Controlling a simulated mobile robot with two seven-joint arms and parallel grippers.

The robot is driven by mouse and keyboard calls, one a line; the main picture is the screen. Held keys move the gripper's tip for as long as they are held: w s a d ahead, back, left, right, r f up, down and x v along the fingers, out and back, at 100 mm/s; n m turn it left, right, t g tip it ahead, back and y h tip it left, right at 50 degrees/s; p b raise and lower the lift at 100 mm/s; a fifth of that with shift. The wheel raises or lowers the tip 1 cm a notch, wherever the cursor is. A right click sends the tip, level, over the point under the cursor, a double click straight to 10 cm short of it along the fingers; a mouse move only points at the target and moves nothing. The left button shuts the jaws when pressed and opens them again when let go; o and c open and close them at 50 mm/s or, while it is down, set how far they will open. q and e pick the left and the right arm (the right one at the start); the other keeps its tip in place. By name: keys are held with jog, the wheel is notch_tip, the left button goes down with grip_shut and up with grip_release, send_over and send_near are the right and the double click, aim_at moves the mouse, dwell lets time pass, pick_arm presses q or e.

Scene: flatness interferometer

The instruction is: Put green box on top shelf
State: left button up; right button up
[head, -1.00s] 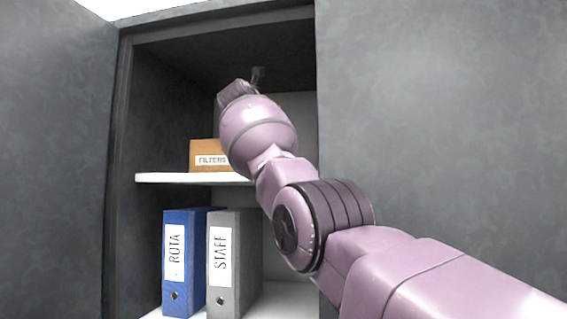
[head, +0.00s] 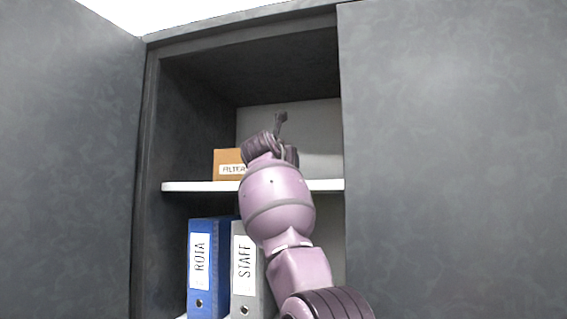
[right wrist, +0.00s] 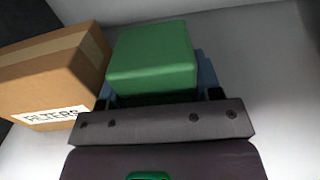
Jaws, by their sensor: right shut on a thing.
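The green box (right wrist: 152,58) is in the right wrist view, between the blue-grey fingers of my right gripper (right wrist: 156,88), which is shut on it. In the head view my right gripper (head: 280,122) is inside the open cabinet at the top shelf (head: 325,185), and the wrist and arm hide the green box. I cannot tell whether the box touches the shelf. My left gripper is not in view.
A brown FILTERS box (head: 226,160) stands on the top shelf, just left of the green box in the right wrist view (right wrist: 45,75). Blue ROTA (head: 205,265) and grey STAFF (head: 244,270) binders stand below. Shelf space right of my gripper looks clear.

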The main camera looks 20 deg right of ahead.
jog(key=shift+s, duration=0.1)
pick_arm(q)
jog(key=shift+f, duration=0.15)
pick_arm(e)
jog(key=shift+f, duration=0.15)
jog(key=o, duration=1)
jog(key=shift+s+a+r, duration=0.15)
jog(key=shift+r, duration=0.05)
jog(key=b+v, duration=0.4)
jog(key=v, duration=0.6)
jog(key=shift+s+a, duration=0.25)
jog(key=shift+s, duration=0.05)
jog(key=shift+s+a, duration=0.2)
jog(key=shift+s, duration=0.15)
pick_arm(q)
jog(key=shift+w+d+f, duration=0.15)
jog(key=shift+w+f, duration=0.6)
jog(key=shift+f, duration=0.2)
